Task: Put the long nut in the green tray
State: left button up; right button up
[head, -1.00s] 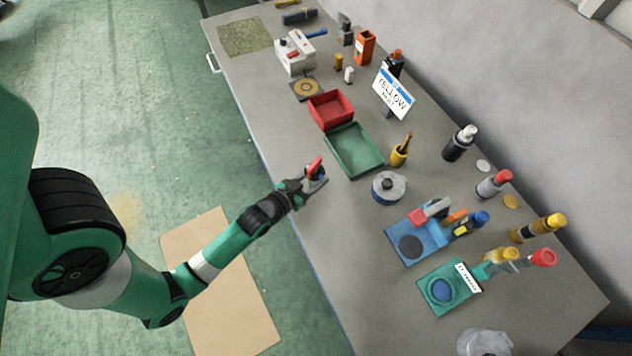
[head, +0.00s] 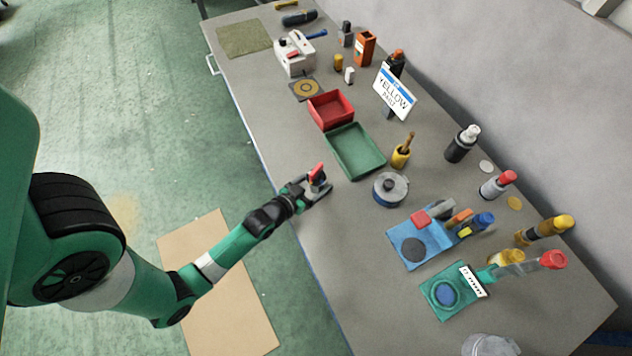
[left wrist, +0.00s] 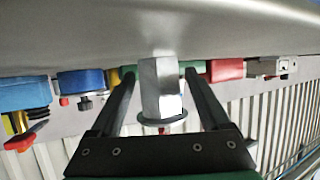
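The long nut (left wrist: 160,88) is a silver hexagonal piece with a flat round flange at one end, seen in the left wrist view. My left gripper (left wrist: 162,85) has one dark finger on each side of it, with gaps on both sides, so it is open around the nut. In the head view my left gripper (head: 320,190) is low at the bench's near edge. A red piece (head: 316,171) shows at it; I cannot tell whether it belongs to the nut. The green tray (head: 379,164) lies further in and looks empty. My right gripper is not in view.
A red bin (head: 331,108) adjoins the tray's far end. Blue and green stations with tools fill the right end. The bench between gripper and tray looks clear.

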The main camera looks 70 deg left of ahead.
pick_arm(q)
jog(key=shift+s+r, duration=0.15)
jog(key=shift+r, duration=0.05)
jog(key=p+v, duration=0.2)
jog(key=v, duration=0.9)
jog(key=shift+s+d+r, duration=0.1)
jog(key=shift+s+d, duration=0.2)
